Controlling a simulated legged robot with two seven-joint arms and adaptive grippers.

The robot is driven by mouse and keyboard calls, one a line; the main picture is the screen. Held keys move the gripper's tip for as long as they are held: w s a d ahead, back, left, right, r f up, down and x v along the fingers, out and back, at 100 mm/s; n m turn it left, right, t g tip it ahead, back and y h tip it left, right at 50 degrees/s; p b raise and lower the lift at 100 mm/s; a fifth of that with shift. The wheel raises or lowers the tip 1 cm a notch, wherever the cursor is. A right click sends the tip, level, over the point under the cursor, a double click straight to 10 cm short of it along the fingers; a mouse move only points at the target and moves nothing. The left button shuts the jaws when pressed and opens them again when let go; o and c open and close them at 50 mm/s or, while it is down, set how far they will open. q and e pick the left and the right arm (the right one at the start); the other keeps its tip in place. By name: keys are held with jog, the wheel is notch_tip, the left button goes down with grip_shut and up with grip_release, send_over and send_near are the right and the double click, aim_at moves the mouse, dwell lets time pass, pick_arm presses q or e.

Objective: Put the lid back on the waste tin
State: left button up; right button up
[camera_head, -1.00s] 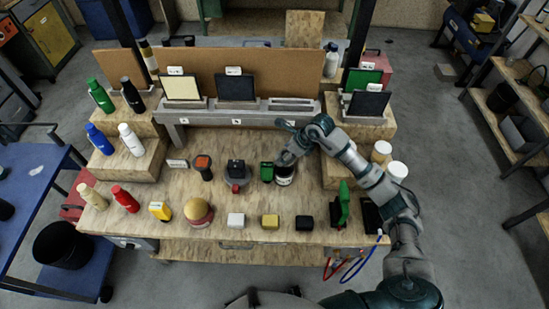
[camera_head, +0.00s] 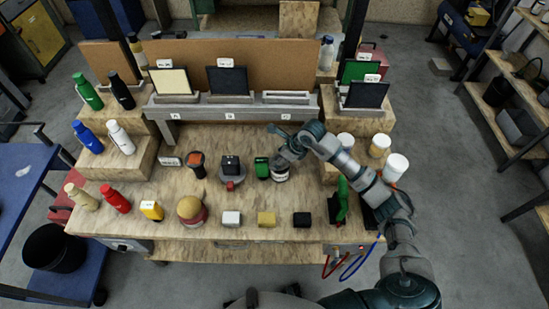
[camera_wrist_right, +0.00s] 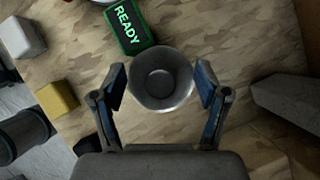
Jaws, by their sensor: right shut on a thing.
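The waste tin (camera_head: 281,175), small and dark with a white label band, stands on the bench under my right gripper. My right gripper (camera_head: 287,157) comes down on it from the upper right. In the right wrist view its two fingers (camera_wrist_right: 160,88) are on either side of a round grey metal piece (camera_wrist_right: 160,98), which looks like the lid. Its inner disc is darker. Whether this piece rests on the tin or is just above it cannot be told. My left gripper is not in view.
A green-cased device (camera_head: 262,168) stands close left of the tin; its screen reads READY in the wrist view (camera_wrist_right: 129,20). A black block (camera_head: 302,219) and yellow block (camera_head: 266,218) lie in front. A wooden step (camera_head: 330,172) is close right. White-topped jars (camera_head: 396,166) stand farther right.

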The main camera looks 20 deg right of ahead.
jog(key=shift+d+f, duration=0.15)
jog(key=shift+d, duration=0.7)
jog(key=shift+a, duration=0.4)
jog(key=shift+s+a+r, duration=0.1)
jog(key=shift+a+r, duration=0.05)
jog(key=shift+a, duration=0.4)
jog(key=shift+a+r, duration=0.15)
jog(key=shift+a, duration=0.35)
jog(key=shift+d+f, duration=0.1)
jog(key=shift+d, duration=0.85)
jog(key=shift+a, duration=0.7)
jog(key=shift+d+f, duration=0.15)
jog(key=shift+d, duration=0.8)
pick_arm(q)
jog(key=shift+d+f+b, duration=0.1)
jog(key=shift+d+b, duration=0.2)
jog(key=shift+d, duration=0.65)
pick_arm(e)
jog(key=shift+f, duration=0.1)
